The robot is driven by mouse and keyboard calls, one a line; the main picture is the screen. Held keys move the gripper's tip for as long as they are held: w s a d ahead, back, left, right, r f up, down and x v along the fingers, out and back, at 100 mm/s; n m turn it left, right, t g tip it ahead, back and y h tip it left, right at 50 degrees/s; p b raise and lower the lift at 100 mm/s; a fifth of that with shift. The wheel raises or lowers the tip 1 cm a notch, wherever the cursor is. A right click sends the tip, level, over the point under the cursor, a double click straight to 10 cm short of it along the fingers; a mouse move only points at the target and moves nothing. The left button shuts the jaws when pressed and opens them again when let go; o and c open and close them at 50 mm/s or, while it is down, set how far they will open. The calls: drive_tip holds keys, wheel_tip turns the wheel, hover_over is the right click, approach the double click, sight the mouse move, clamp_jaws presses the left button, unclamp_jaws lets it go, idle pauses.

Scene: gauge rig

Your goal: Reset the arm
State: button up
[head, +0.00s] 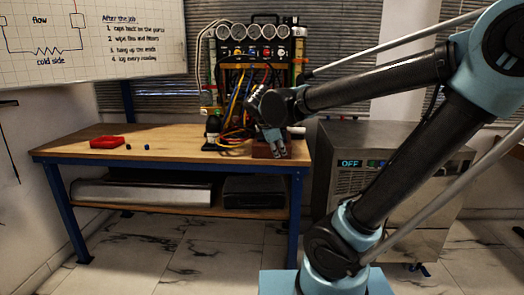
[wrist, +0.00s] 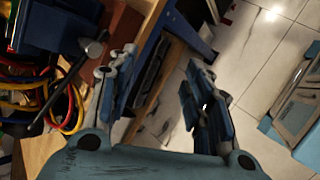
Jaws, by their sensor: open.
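My gripper (head: 277,148) is at the right end of the wooden workbench (head: 180,137), beside the gauge rig (head: 252,45) and its hoses. In the wrist view my gripper (wrist: 160,95) is open, with its two fingers apart and nothing between them. The bench edge and the floor show beyond the fingers. A brown-red block (head: 266,150) sits at the bench's right end, partly hidden by my gripper; I cannot tell whether they touch.
Coloured hoses (wrist: 70,105) lie close on the left in the wrist view. A red tray (head: 107,142) and small dark caps lie on the bench's left. A grey machine reading OFF (head: 345,185) stands right of the bench. The whiteboard (head: 90,35) hangs at the back left.

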drive_tip(key=s+d+f+m+g, duration=0.2)
drive_tip(key=s+d+f+m, duration=0.3)
drive_tip(key=d, duration=0.3)
drive_tip(key=s+d+f+m+g+y, duration=0.1)
drive_tip(key=s+d+f+m, duration=0.1)
drive_tip(key=s+f+m, duration=0.4)
drive_tip(key=s+d+f+m+g+y, duration=0.2)
drive_tip(key=s+f+m, duration=0.3)
drive_tip(key=s+m, duration=0.3)
drive_tip(key=shift+s+d+f, duration=0.4)
drive_tip(key=shift+d, duration=0.2)
drive_tip(key=shift+w+f, duration=0.2)
drive_tip(key=shift+w, duration=0.2)
